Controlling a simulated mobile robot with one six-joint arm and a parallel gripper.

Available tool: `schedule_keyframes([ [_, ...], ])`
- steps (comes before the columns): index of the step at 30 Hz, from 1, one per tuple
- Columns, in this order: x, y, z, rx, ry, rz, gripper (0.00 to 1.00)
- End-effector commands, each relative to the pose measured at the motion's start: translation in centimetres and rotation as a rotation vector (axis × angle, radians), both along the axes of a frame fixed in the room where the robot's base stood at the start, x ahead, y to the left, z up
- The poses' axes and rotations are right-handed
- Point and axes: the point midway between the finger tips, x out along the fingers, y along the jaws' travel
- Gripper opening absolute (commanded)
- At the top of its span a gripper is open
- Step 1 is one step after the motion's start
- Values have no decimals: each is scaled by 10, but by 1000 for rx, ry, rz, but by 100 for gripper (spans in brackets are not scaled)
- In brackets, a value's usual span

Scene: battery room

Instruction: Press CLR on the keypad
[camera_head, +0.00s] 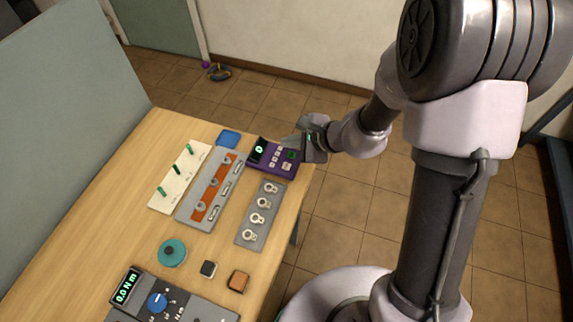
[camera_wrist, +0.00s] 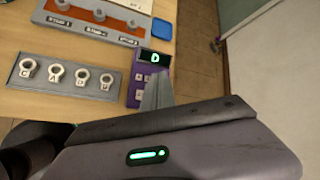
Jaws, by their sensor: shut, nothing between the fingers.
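The purple keypad (camera_head: 272,158) sits near the right edge of the wooden table, with a dark display showing a green character and several small light keys. It also shows in the wrist view (camera_wrist: 139,89), where my gripper covers part of its keys. I cannot read the CLR label in either view. My gripper (camera_head: 297,142) is shut and empty, at the keypad's far right side. In the wrist view its fingers (camera_wrist: 156,92) overlap the right part of the keypad. I cannot tell whether the fingertips touch it.
Beside the keypad lie a grey plate with several rings (camera_head: 259,218), a grey and orange panel (camera_head: 190,211), a cream board with green pegs (camera_head: 166,203) and a blue tray (camera_head: 229,138). A teal disc (camera_head: 172,253) and a torque meter (camera_head: 126,287) are nearer. Floor lies beyond the table's right edge.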

Motion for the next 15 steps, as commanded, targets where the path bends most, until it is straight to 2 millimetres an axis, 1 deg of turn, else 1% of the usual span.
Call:
schedule_keyframes([
  [1, 0, 0, -7, 0, 1, 0, 0],
  [5, 0, 0, -24, 0, 1, 0, 0],
  [15, 0, 0, -75, 0, -1, -1, 0],
])
